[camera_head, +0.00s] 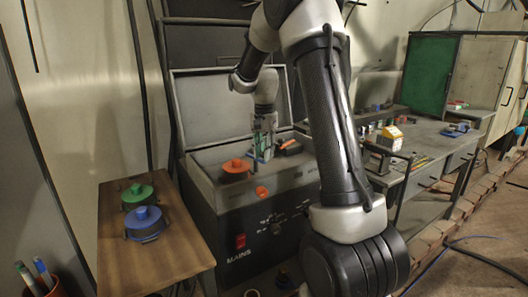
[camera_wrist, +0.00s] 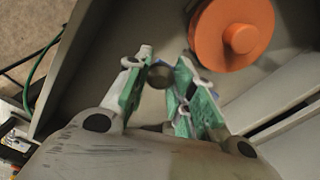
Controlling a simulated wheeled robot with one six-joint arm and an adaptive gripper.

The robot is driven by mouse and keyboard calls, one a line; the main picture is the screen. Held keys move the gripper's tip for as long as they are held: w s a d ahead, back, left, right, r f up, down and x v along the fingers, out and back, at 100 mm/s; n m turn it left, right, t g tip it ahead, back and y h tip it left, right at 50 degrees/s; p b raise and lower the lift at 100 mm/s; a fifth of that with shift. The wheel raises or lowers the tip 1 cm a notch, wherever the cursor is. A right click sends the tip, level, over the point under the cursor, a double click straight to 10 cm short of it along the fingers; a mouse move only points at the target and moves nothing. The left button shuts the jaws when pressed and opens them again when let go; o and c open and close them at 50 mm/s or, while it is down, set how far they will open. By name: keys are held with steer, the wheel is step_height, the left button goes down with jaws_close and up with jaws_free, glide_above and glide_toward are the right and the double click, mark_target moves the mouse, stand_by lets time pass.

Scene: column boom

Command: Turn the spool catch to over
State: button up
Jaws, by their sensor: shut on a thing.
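My gripper (camera_head: 263,150) reaches down into the open-lidded machine (camera_head: 205,190), just right of the orange spool (camera_head: 235,169). In the wrist view, my gripper's green-padded fingers (camera_wrist: 165,88) are closed on a small dark grey rounded piece (camera_wrist: 159,76), which appears to be the spool catch. A bit of blue shows beside the right finger. The fingers hide most of the catch, so its turned position cannot be told. The orange spool (camera_wrist: 232,33) lies flat beyond the fingers at the upper right, apart from them.
The raised lid (camera_head: 225,105) stands behind my gripper. An orange and black item (camera_head: 289,147) lies to its right. A green spool (camera_head: 137,195) and a blue spool (camera_head: 144,222) stand on the wooden table (camera_head: 170,260) at left. A cluttered workbench (camera_head: 430,145) stands at right.

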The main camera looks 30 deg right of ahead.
steer(key=d+n, duration=0.1)
steer(key=n, duration=0.1)
steer(key=w+n, duration=0.1)
steer(key=n, duration=0.2)
steer(key=d+n, duration=0.1)
steer(key=n, duration=0.2)
steer(key=shift+w+d, duration=0.35)
steer(key=n, duration=0.1)
steer(key=w+n, duration=0.1)
steer(key=n, duration=0.2)
steer(key=shift+w+d, duration=0.25)
steer(key=shift+d, duration=0.15)
jaws_close()
steer(key=shift+w+d+n, duration=0.1)
steer(key=shift+w+n, duration=0.25)
steer(key=shift+n, duration=0.65)
steer(key=shift+w+n, duration=0.35)
steer(key=shift+n, duration=0.65)
steer(key=o, duration=1)
jaws_free()
steer(key=shift+o, duration=0.2)
steer(key=shift+r, duration=0.1)
